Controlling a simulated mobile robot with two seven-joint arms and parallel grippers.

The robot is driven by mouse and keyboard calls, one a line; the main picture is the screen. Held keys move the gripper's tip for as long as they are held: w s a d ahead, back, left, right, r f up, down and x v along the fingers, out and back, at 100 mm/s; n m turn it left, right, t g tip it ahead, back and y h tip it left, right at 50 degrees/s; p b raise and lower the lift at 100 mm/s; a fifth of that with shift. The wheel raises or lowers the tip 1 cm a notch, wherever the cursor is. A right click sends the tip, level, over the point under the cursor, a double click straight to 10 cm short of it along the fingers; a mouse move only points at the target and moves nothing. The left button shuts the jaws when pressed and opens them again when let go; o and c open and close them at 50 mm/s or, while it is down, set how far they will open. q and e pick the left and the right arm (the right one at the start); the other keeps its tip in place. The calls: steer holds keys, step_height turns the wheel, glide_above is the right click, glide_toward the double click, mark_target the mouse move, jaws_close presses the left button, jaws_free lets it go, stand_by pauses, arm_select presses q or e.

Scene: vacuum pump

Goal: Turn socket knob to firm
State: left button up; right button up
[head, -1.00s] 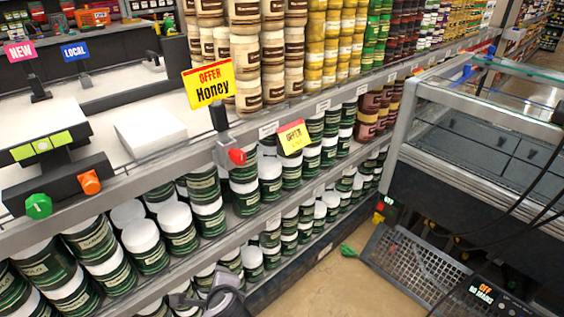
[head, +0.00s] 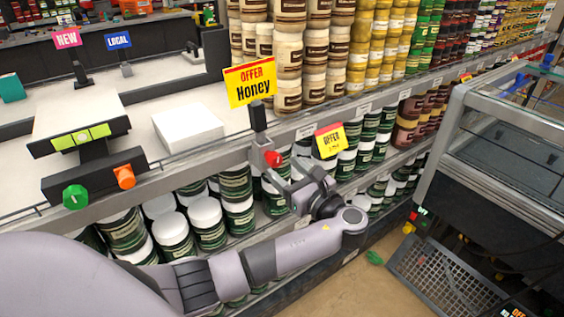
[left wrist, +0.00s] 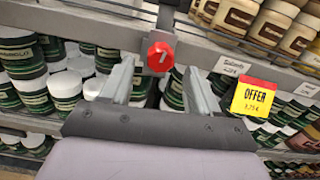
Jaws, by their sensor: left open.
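A red knob (head: 273,159) sits on a grey metal clamp socket (head: 262,150) on the shelf's front rail, under the yellow Honey sign (head: 250,82). In the left wrist view the red knob (left wrist: 160,56) shows face-on, with a light mark on it. My left gripper (head: 280,173) reaches up to it in the head view. In the left wrist view the gripper's two fingers (left wrist: 160,80) are spread apart, with the knob between and just beyond their tips. Contact cannot be told. My right gripper is not in view.
A yellow offer tag (head: 330,140) hangs on the rail to the right of the knob. Green-labelled jars (head: 205,222) fill the shelf below. A glass-topped case (head: 505,120) stands at right. A green knob (head: 75,197) and an orange knob (head: 124,176) are at left.

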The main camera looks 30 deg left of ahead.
mark_target(278, 163)
arm_select(q)
steer(key=shift+x, duration=1.9)
steer(key=c, duration=1)
steer(key=shift+c, duration=0.2)
